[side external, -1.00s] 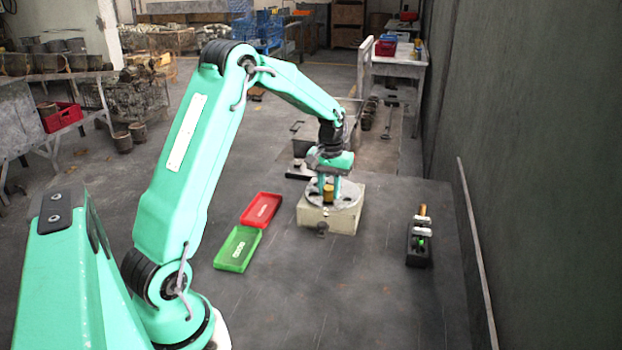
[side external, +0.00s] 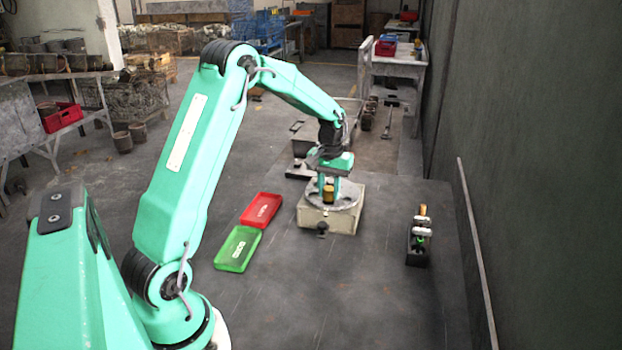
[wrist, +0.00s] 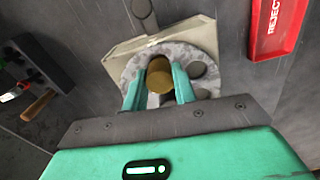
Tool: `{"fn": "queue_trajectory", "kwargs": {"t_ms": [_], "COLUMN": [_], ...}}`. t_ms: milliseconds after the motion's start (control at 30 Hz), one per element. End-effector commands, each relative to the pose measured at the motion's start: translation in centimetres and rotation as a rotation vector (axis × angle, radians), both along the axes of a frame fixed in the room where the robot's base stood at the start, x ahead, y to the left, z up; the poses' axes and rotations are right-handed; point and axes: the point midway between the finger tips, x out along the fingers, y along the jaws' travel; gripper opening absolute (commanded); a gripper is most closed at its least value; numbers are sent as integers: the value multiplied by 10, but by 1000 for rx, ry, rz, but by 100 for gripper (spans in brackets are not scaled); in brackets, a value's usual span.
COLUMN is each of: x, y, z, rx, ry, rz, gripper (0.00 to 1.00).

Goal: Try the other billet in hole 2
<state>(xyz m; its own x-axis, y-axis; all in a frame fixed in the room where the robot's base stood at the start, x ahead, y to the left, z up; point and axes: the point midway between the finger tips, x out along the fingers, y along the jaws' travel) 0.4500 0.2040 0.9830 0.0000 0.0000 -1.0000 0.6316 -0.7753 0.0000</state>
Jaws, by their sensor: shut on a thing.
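My gripper (side external: 328,193) is shut on a brass-coloured billet (side external: 328,192), over the round grey plate (side external: 347,193) on the cream block. In the wrist view, the billet (wrist: 159,76) stands between the two green fingers (wrist: 158,92), its round top facing the camera. The plate (wrist: 203,57) shows round holes beside it, one of them to the right of the billet (wrist: 198,69). The billet's lower end is hidden, so I cannot tell whether it is inside a hole. Hole numbers are not readable.
A red tray (side external: 261,209) marked REJECT and a green tray (side external: 237,249) lie to the left. The table in front of the block is clear.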

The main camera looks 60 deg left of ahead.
Motion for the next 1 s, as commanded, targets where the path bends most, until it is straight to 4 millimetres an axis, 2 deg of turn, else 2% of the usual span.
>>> {"fn": "queue_trajectory", "kwargs": {"t_ms": [1000], "x": [0], "y": [0], "z": [-11], "rx": [0], "ry": [0], "rz": [0], "gripper": [0]}}
